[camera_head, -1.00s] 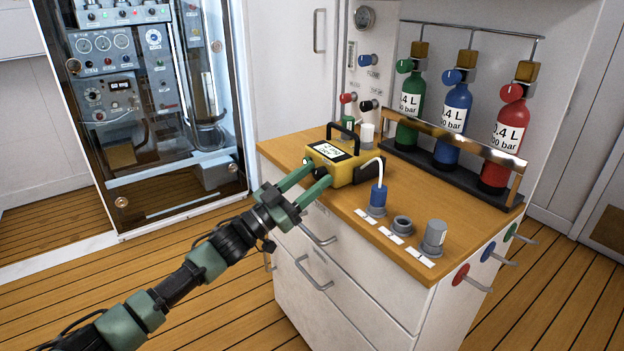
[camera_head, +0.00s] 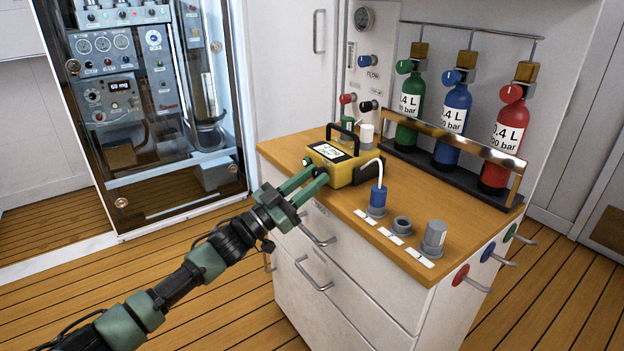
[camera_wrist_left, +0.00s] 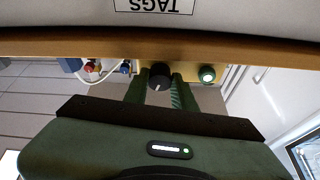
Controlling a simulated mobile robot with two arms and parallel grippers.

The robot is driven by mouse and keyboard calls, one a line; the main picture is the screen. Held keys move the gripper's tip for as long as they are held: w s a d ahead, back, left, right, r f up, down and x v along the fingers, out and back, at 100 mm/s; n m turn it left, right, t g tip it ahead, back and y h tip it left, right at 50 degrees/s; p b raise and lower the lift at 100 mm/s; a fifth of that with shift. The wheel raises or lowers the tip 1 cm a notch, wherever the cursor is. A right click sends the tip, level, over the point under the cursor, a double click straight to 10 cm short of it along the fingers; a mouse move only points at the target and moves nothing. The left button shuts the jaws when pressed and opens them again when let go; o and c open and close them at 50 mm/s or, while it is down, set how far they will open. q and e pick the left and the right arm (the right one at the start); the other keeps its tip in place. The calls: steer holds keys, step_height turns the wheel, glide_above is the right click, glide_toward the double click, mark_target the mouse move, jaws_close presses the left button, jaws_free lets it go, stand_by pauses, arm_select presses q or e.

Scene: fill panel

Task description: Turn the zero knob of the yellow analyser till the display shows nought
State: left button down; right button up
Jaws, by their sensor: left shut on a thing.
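The yellow analyser (camera_head: 343,172) stands on the wooden top of the white cabinet, its black handle raised. Its display (camera_head: 331,152) faces up at a tilt; the digits are too small to read surely. My left gripper (camera_head: 315,174) is at the analyser's front face, shut on the black zero knob. In the left wrist view the knob (camera_wrist_left: 160,77) sits between the two green fingers (camera_wrist_left: 161,92), with a pale mark on its face. A round green-lit button or lamp (camera_wrist_left: 207,74) is beside it. My right gripper is in neither view.
A blue fitting (camera_head: 378,197) with a white tube stands right of the analyser, near grey sockets (camera_head: 402,224). Green, blue and red bottles (camera_head: 502,140) stand behind a metal rail (camera_head: 455,137). The wooden top (camera_head: 290,147) is bare left of the analyser.

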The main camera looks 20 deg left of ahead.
arm_select(q)
steer(key=shift+m, duration=0.3)
steer(key=m+g+h, duration=0.1)
steer(key=m, duration=0.1)
steer(key=m+g, duration=0.1)
steer(key=m, duration=0.2)
steer(key=shift+a+h, duration=0.1)
steer(key=shift+h, duration=0.3)
steer(key=shift+w+m+g+h, duration=0.1)
steer(key=shift+m+g+h, duration=0.35)
steer(key=shift+m, duration=0.9)
steer(key=shift+m+g+h, duration=0.15)
steer(key=shift+m+g, duration=0.6)
steer(key=shift+m, duration=0.9)
steer(key=c, duration=1.1)
jaws_free()
steer(key=shift+c, duration=0.2)
